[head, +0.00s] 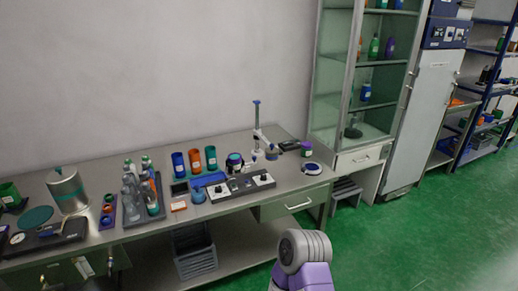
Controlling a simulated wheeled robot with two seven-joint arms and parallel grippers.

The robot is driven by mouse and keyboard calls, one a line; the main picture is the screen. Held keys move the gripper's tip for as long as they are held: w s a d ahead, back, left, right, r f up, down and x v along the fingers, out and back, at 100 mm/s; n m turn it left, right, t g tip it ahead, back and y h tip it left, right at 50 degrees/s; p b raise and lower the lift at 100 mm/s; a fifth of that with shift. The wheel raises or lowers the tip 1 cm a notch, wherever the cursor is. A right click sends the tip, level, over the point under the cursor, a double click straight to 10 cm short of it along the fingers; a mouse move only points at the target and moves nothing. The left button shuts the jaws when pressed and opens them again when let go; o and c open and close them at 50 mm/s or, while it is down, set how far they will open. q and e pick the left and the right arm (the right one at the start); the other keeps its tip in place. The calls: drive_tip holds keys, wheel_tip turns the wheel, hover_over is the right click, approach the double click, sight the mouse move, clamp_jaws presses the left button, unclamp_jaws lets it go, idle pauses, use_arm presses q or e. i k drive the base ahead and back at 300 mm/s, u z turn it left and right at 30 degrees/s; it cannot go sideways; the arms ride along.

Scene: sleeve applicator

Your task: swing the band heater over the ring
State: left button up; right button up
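A small upright stand (257,115) with a blue top and a white lower part rises near the back of the bench. A dark round piece with teal and purple parts (235,162) sits just left of its foot. A small blue-grey piece (272,155) is at the stand's right side. At this size I cannot tell which piece is the band heater and which is the ring, or whether one is over the other. I make out neither of my grippers; only a purple and grey link of mine shows at the bottom middle.
A control box (240,187) with dials stands in front of the stand. Blue and orange cups (195,161), a tray of bottles (146,202) and a steel pot (67,190) stand to the left. A round white-rimmed device (312,168) sits right. A glass cabinet (336,75) borders the bench.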

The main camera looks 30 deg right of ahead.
sight(271, 153)
drive_tip(key=z, duration=0.65)
drive_tip(key=i, duration=0.6)
drive_tip(key=z, duration=0.8)
drive_tip(key=i, duration=0.85)
drive_tip(key=u, duration=0.35)
